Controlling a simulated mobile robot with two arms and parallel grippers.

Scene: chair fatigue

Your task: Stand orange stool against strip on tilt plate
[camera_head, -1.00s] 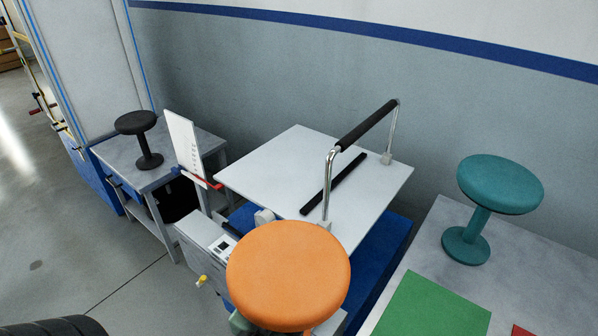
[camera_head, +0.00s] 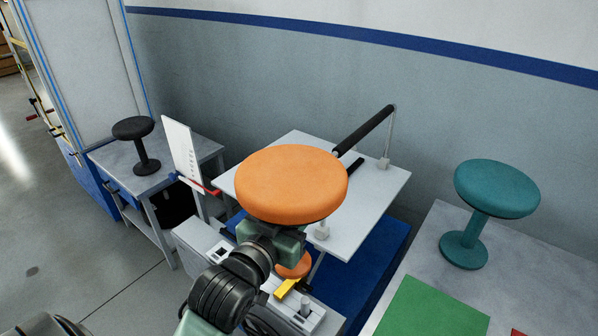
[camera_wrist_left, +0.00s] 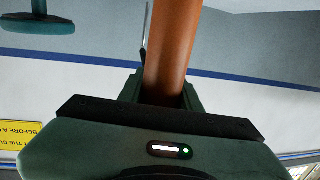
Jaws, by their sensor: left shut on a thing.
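The orange stool (camera_head: 291,183) is held upright in front of the white tilt plate (camera_head: 375,205), its round seat hiding part of the plate in the head view. Its base shows low beneath my gripper. My left gripper (camera_head: 272,238) is shut on the stool's column, and the orange column (camera_wrist_left: 172,50) stands between the jaws in the left wrist view. The black strip (camera_head: 354,170) on the plate is mostly hidden behind the seat. A padded bar (camera_head: 363,130) on metal posts spans the plate. My right gripper is not in view.
A teal stool (camera_head: 496,189) stands on the right table, with a green mat (camera_head: 437,308) in front. A black stool (camera_head: 139,143) stands on the left table. A white scale board (camera_head: 182,153) with a red pointer rises left of the plate.

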